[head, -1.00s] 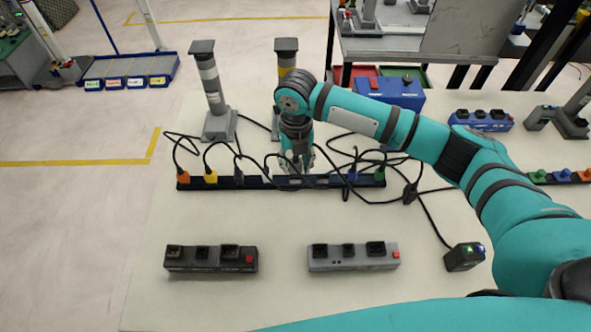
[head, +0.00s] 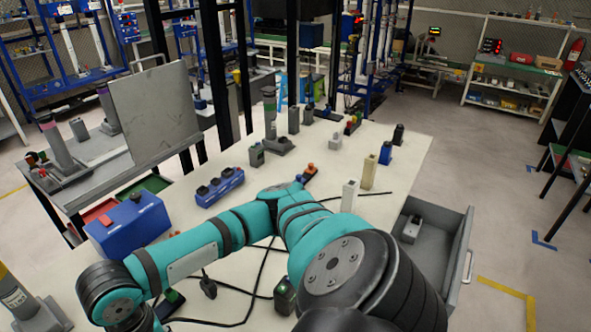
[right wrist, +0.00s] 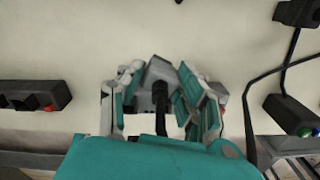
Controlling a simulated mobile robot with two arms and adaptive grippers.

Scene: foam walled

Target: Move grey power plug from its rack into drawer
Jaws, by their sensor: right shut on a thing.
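In the right wrist view my right gripper (right wrist: 162,88) is shut on the grey power plug (right wrist: 160,72), whose black cable runs back between the fingers. The fingers hide part of the plug. In the head view my right arm reaches to the lower left and its gripper is out of frame. The drawer (head: 462,240) stands pulled out at the table's right side. The plug's rack is not in view. My left gripper is not in view.
Upright white and beige posts (head: 369,171) stand near the drawer. Black cables cross the table. In the right wrist view a black power strip (right wrist: 35,95) lies at left.

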